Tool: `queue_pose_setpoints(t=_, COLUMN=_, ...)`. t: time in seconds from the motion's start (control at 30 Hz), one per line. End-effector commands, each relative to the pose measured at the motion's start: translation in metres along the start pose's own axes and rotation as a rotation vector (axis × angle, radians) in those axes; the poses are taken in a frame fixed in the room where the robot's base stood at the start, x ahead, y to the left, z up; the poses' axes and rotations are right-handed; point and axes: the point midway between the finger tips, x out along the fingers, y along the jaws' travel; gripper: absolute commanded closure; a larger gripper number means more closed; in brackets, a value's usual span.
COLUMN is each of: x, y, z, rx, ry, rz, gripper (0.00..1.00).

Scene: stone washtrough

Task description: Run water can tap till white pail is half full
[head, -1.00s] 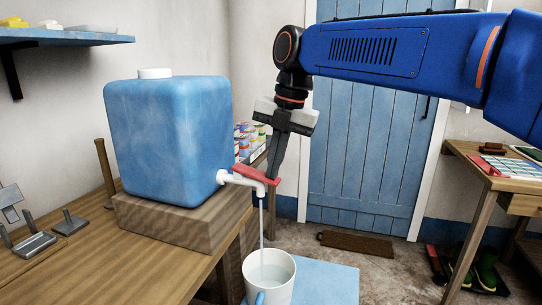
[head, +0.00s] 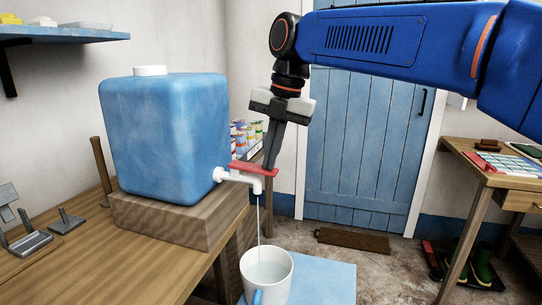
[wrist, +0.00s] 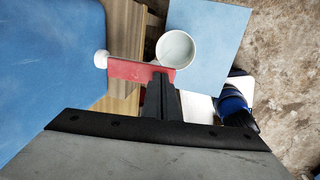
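The blue water can (head: 165,140) stands on a wooden block. Its white tap (head: 240,179) has a red lever (head: 250,168), and a thin stream of water falls from the spout. The stream lands in the white pail (head: 282,283) below, whose water surface shows below the rim; the exact level is hard to judge. My gripper (head: 269,170) points down with its fingers together, tips at the outer end of the lever. In the wrist view the fingertips (wrist: 160,76) overlap the end of the red lever (wrist: 128,69), beside the pail (wrist: 176,48).
The pail stands on a light blue surface (head: 325,282). The wooden block (head: 175,218) rests on a wooden bench (head: 120,265) at left. Coloured tins (head: 245,138) stand behind the tap. A blue door (head: 360,150) is at the back, and a side table (head: 490,178) is at right.

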Motion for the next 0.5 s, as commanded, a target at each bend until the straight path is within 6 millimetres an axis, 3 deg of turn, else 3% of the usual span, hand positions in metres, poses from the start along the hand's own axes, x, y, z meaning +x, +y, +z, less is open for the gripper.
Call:
queue_pose_setpoints(t=0.27, x=-0.02, y=0.0, z=0.001, rx=0.0, ry=-0.002, rz=0.002, gripper=1.0)
queue_pose_setpoints(t=0.5, x=-0.067, y=0.001, z=0.001, rx=0.001, ry=-0.002, rz=0.002, gripper=1.0)
